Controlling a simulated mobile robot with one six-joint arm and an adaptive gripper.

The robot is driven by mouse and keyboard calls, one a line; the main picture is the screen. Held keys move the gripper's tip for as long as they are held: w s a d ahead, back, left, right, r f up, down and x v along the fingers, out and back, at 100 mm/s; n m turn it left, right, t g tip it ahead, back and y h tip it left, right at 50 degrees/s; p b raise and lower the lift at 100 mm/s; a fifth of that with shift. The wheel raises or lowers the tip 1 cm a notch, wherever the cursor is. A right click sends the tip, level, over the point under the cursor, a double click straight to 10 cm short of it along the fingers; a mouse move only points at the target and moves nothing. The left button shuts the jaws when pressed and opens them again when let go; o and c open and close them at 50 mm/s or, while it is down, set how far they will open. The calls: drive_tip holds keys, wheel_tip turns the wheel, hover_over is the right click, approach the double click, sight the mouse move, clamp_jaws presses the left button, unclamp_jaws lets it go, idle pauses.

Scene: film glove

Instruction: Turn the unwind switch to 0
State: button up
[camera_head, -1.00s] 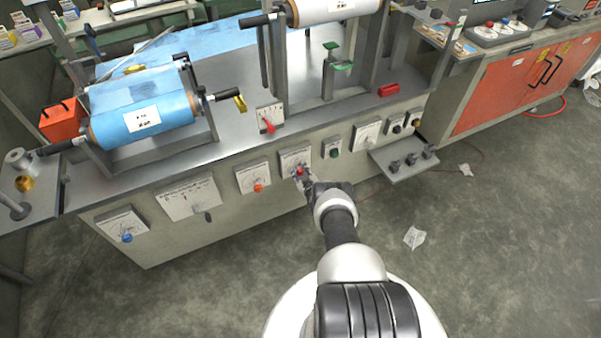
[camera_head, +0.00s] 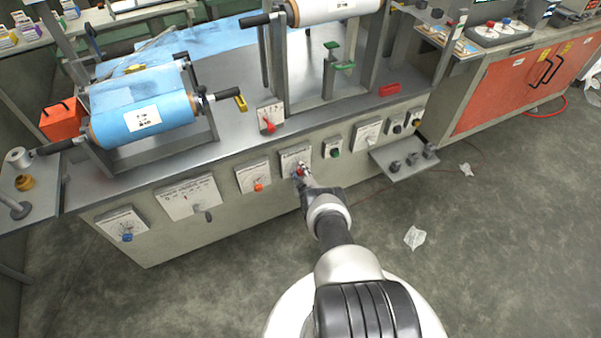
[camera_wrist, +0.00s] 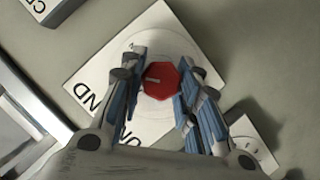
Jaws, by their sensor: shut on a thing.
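The unwind switch is a red knob (camera_wrist: 161,80) on a white dial plate (camera_wrist: 205,64); printed letters ending in "ND" show on the plate in the wrist view. My gripper (camera_wrist: 160,86) has its two fingers around the knob, one on each side, and is shut on it. In the head view my gripper (camera_head: 302,173) reaches the white plate (camera_head: 293,155) on the machine's front panel, and the knob is mostly hidden there. The knob's pointer setting and the 0 mark cannot be read.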

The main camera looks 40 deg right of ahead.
drive_tip(key=o, duration=1.1)
drive_tip(key=shift+s, duration=0.1)
drive_tip(key=v, duration=1.1)
drive_tip(key=shift+s+a+r, duration=0.2)
drive_tip(key=shift+s, duration=0.1)
